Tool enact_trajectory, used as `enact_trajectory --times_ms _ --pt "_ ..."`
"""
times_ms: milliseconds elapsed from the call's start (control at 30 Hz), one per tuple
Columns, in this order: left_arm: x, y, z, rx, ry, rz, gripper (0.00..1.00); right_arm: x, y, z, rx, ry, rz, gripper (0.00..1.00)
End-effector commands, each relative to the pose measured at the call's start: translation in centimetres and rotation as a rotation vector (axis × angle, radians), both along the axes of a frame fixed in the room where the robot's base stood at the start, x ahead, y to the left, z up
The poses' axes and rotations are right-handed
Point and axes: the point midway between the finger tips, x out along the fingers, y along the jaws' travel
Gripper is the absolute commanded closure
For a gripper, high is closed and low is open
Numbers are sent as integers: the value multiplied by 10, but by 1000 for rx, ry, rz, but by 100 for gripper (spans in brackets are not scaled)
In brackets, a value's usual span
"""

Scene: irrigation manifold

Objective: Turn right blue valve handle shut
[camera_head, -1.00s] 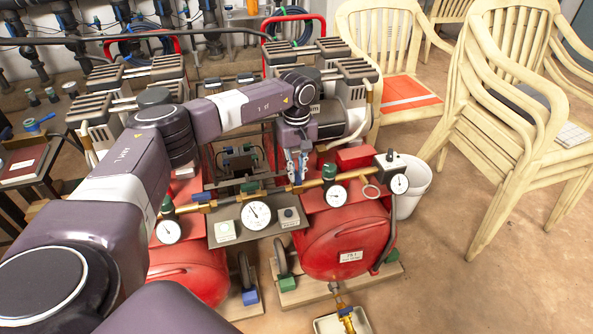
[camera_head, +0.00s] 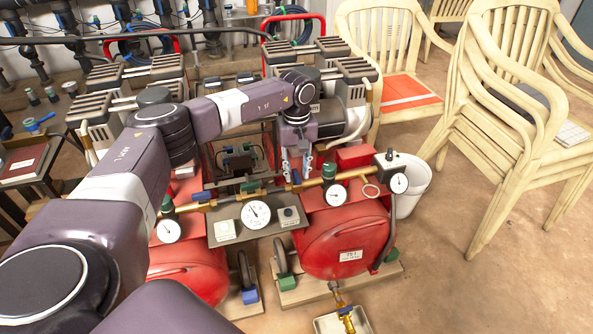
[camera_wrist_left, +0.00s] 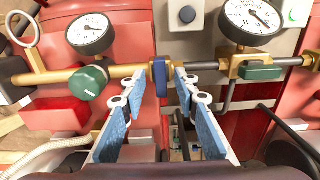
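The right blue valve handle (camera_head: 297,177) sits on the brass pipe between the two red tanks' gauges. In the left wrist view the blue handle (camera_wrist_left: 160,76) stands across the pipe. My left gripper (camera_head: 297,171) is above the pipe at this handle. In the left wrist view the gripper (camera_wrist_left: 159,76) is open, with one blue-padded finger on each side of the handle and a visible gap on both sides. Another blue handle (camera_head: 201,196) lies along the pipe further left. My right gripper is not in view.
Pressure gauges (camera_head: 256,214) and green knobs (camera_head: 329,171) line the pipe close to the gripper. A red tank (camera_head: 345,240) lies below. A white bucket (camera_head: 410,190) and stacked cream chairs (camera_head: 510,120) stand to the right. The floor at front right is clear.

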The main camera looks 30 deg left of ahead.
Motion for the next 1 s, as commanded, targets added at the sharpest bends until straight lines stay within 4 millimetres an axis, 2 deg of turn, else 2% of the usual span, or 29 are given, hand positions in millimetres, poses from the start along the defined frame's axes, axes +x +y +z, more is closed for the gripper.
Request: enact_trajectory --times_ms 200,333,800,1000 --pt "0 0 0 1 1 1 72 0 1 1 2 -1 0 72" --pt "0 0 9 1 -1 1 72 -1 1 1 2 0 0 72" --pt "1 0 100 0 -3 1 72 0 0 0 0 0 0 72" --pt "0 0 118 0 0 1 72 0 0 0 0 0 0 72"
